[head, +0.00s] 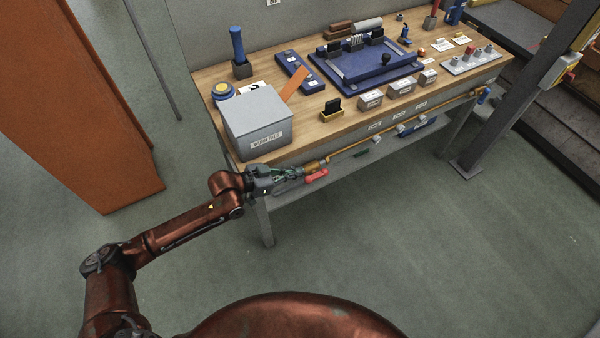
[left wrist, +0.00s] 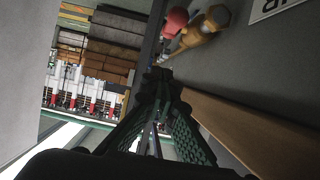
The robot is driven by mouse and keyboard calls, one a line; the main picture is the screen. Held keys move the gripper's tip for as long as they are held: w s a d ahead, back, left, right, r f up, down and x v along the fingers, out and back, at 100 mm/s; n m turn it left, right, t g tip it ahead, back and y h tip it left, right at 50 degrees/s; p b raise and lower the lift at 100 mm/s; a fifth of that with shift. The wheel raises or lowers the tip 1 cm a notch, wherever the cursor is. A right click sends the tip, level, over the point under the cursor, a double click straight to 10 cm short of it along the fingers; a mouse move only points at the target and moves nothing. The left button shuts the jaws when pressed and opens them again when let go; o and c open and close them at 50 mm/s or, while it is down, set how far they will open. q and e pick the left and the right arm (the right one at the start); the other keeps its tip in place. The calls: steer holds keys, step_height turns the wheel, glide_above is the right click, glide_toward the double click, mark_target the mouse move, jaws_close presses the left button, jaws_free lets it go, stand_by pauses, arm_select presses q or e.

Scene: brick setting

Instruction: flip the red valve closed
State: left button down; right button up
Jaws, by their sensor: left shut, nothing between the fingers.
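The red valve handle (head: 316,176) sits at the front edge of the workbench, just below the brass valve body (head: 314,165) on the pipe. My left gripper (head: 298,171) is at the bench front, just left of the valve. Its fingers are shut with nothing between them. In the left wrist view the fingertips (left wrist: 160,74) are together, below the red handle (left wrist: 175,22) and the brass body (left wrist: 208,28), seemingly apart from them. The handle's exact angle to the pipe is hard to tell. My right gripper is out of view.
The brass pipe (head: 360,145) runs along the front of the wooden workbench (head: 325,129). A grey labelled box (head: 257,122) stands at the bench's near left corner, above my gripper. A lower shelf (head: 345,172) lies beneath. The floor in front is clear.

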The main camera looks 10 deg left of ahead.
arm_select(q)
steer(key=b, duration=0.1)
glide_above(317, 176)
steer(key=s+a, duration=0.1)
steer(key=f, duration=0.3)
steer(key=shift+s+a, duration=0.15)
steer(key=shift+a, duration=0.05)
steer(key=shift+w+d+f+b, duration=0.2)
steer(key=shift+d+f+b, duration=0.1)
steer(key=shift+f, duration=0.3)
steer(key=shift+w+d+f+b, duration=0.2)
steer(key=shift+f+b, duration=0.1)
steer(key=shift+f, duration=0.3)
steer(key=shift+w+d+f, duration=0.25)
steer(key=shift+f, duration=0.4)
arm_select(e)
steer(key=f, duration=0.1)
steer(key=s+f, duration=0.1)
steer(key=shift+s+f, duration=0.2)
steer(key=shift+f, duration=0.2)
